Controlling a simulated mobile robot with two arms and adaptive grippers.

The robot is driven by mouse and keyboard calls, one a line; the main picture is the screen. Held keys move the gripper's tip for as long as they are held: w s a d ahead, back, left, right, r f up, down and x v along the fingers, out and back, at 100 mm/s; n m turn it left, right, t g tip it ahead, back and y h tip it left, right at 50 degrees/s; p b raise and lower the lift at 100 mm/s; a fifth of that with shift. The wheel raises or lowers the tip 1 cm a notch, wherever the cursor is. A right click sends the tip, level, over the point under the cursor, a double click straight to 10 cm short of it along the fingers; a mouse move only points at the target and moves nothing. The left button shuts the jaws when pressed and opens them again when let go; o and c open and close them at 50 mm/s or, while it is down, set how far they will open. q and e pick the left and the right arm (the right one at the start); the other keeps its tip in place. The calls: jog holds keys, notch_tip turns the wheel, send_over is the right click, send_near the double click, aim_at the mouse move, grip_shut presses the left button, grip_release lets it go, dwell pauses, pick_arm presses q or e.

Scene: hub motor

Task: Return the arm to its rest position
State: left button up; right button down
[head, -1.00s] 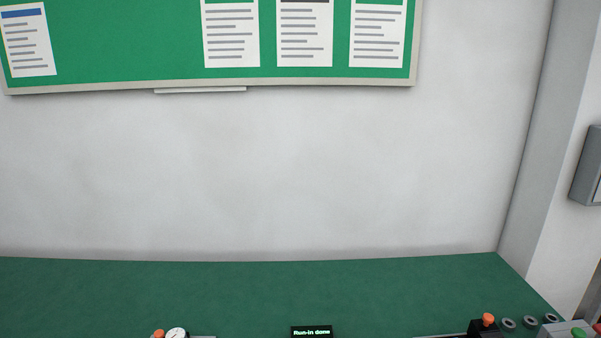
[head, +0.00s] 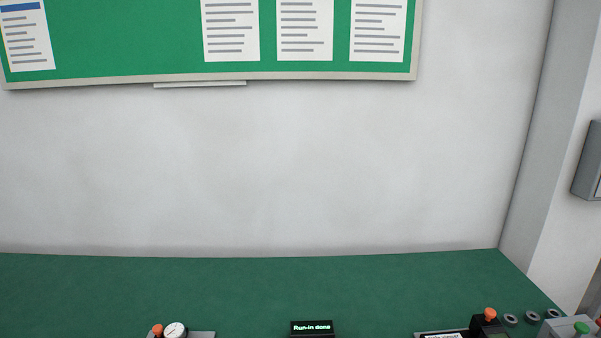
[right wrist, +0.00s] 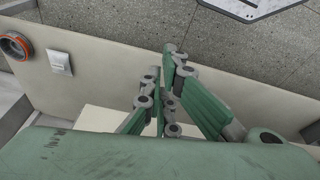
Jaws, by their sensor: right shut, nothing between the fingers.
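My right gripper (right wrist: 168,95) shows in the right wrist view, with its green finger links and grey joints drawn together. Its fingers are shut with nothing between them. It hangs over a pale panel and a speckled grey floor, clear of any object. Neither arm nor gripper shows in the head view, and my left gripper is in no view.
A green bench top (head: 250,285) runs along the wall. On it stand a small display (head: 312,328) reading "Run-in done", a dial gauge (head: 175,330) and a black device with an orange knob (head: 489,315). A green noticeboard (head: 130,40) hangs above. The bench's far middle is clear.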

jog(key=s+d+f+b, duration=0.1)
jog(key=s+f, duration=0.8)
jog(key=f, duration=0.2)
jog(key=s+d+f+g+b, duration=0.1)
jog(key=s+d+f, duration=0.1)
jog(key=s+f, duration=0.7)
notch_tip(320, 180, down, 3)
jog(key=shift+s+d+r+g, duration=0.1)
jog(key=shift+s+d+g, duration=0.1)
jog(key=shift+g, duration=0.1)
